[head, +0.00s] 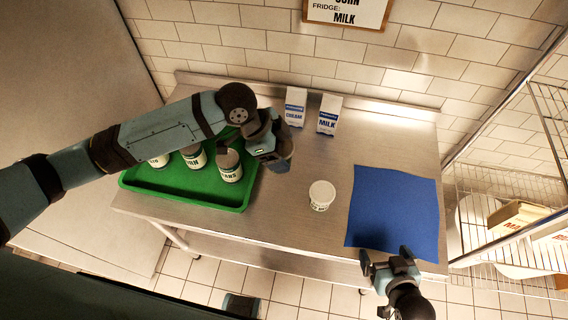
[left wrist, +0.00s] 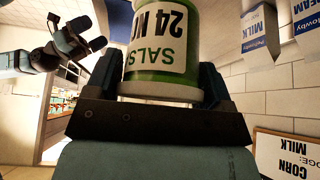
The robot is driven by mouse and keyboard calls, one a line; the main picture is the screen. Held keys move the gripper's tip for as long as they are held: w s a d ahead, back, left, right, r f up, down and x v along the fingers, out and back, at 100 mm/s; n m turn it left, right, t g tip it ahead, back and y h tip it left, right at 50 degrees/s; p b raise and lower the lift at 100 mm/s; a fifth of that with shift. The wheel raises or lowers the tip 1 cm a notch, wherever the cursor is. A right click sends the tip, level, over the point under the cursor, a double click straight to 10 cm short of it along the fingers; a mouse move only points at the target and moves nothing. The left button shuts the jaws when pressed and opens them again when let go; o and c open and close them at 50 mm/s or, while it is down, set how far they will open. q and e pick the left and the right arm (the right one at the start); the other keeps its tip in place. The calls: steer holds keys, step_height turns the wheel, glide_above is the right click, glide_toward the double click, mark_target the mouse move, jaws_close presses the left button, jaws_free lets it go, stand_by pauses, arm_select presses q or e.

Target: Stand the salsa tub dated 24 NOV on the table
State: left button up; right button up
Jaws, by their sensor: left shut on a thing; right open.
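The salsa tub (left wrist: 160,55) fills the top middle of the left wrist view, green with a white label reading "SALSA" and "24 NO", the rest cut off. My left gripper (head: 272,155) is shut on it, one finger on each side. The label text is inverted in that view, as is the wall sign's. In the head view my gripper mostly hides the tub, above the table (head: 290,220) beside the tray's right end. My right gripper (head: 388,262) is open and empty at the table's front edge by the blue mat; it also shows in the left wrist view (left wrist: 85,35).
A green tray (head: 190,192) holds several cans at left. A white-lidded tub (head: 322,194) stands mid-table, its label unreadable. The blue mat (head: 395,205) is bare. Cream (head: 295,106) and milk (head: 329,114) cartons stand at the back. A wire rack (head: 510,200) is at right.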

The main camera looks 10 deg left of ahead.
steer(key=shift+s+d+r+p, duration=0.2)
steer(key=shift+s+r+p, duration=0.05)
steer(key=shift+r+p, duration=0.3)
arm_select(q)
steer(key=f, duration=1.4)
steer(key=shift+s+f, duration=0.2)
steer(key=shift+s, duration=0.05)
arm_select(e)
steer(key=shift+r, duration=0.2)
arm_select(q)
step_height(320, 180, down, 3)
arm_select(e)
steer(key=shift+f, duration=0.15)
steer(key=shift+s, duration=0.1)
arm_select(q)
steer(key=shift+f, duration=0.15)
arm_select(e)
steer(key=shift+f, duration=0.15)
arm_select(q)
steer(key=o, duration=1)
steer(key=shift+o, duration=0.2)
arm_select(e)
steer(key=shift+a+r, duration=0.1)
steer(key=shift+r, duration=0.1)
